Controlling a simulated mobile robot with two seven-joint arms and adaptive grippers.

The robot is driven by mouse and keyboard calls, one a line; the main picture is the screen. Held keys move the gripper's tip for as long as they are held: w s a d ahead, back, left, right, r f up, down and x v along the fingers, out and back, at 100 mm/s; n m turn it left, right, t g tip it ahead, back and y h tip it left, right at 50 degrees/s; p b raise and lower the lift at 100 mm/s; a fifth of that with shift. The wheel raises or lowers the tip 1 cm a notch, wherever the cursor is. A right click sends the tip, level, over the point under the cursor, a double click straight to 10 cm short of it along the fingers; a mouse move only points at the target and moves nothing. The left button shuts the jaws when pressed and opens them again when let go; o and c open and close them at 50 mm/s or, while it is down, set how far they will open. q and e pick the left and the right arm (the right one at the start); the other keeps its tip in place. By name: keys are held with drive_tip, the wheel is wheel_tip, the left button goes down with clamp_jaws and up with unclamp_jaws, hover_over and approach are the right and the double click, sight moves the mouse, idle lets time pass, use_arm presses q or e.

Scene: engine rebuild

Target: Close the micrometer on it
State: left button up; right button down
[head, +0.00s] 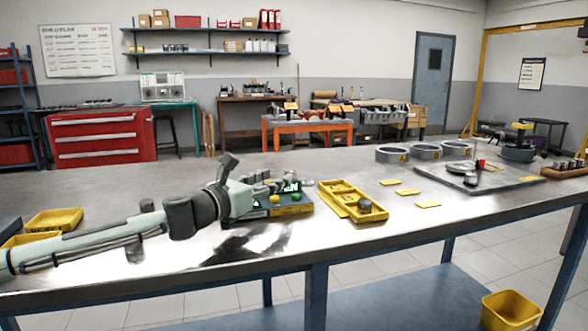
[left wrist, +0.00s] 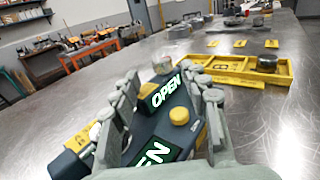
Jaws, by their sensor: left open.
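The micrometer (head: 292,208) is a dark bench device on the metal table, with a yellow button, a green button and a lit display. In the left wrist view, the micrometer (left wrist: 187,137) shows two green panels; one reads "OPEN", and a yellow button sits beside it. My left gripper (head: 272,183) is open above the micrometer, and its fingers partly cover it. In the left wrist view, its fingers (left wrist: 155,100) stand on either side of the "OPEN" panel. I cannot tell whether they touch it, or what lies in the jaws. My right gripper is not in view.
A yellow divided tray (head: 335,200) with a metal cylinder (head: 365,206) stands just right of the micrometer. Yellow labels (head: 407,192) lie beyond it, before a grey plate (head: 508,182) and several metal rings (head: 425,151). A yellow bin (head: 56,219) stands at the left.

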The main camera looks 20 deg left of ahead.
sight(287, 172)
use_arm(q)
drive_tip(key=x, duration=0.6)
drive_tip(key=shift+w+d+r+p, duration=0.1)
drive_tip(key=shift+w+d+p, duration=0.15)
drive_tip(key=shift+d+p, duration=0.05)
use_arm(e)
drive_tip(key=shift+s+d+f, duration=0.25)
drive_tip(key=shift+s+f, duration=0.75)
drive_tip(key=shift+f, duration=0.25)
use_arm(q)
drive_tip(key=shift+c, duration=0.4)
clamp_jaws()
